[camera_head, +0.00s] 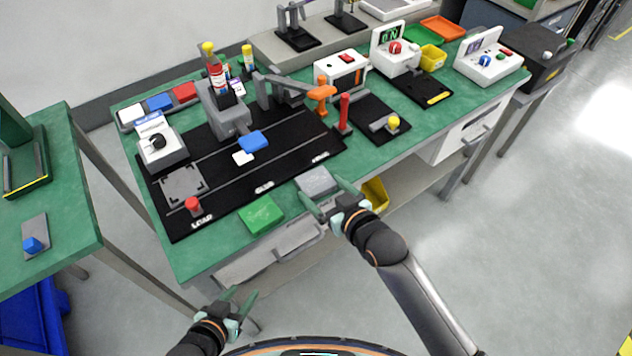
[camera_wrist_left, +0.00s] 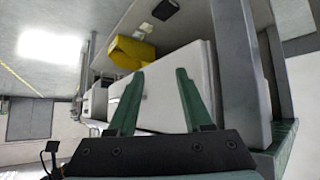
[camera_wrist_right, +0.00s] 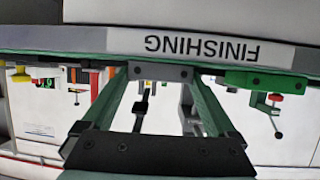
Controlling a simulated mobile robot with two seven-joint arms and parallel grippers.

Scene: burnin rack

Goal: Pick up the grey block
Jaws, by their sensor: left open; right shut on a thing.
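The grey block (camera_head: 317,181) is at the front edge of the green workbench, right of the green block (camera_head: 262,214). My right gripper (camera_head: 326,197) reaches it from the front and is shut on it, one finger on each side. In the right wrist view the grey block (camera_wrist_right: 160,71) sits between the fingertips; whether it touches the bench is unclear. The green block (camera_wrist_right: 265,80) lies to one side there. My left gripper (camera_head: 240,298) is open and empty, low in front of the bench. Its spread fingers (camera_wrist_left: 153,95) show in the left wrist view.
A black mat (camera_head: 225,206) with fixtures lies behind the blocks. A red-knobbed lever (camera_head: 344,112) and a yellow-knobbed plate (camera_head: 393,123) stand to the right. A yellow bin (camera_head: 376,193) is below the bench edge. A side table (camera_head: 70,215) stands at left. Floor at right is clear.

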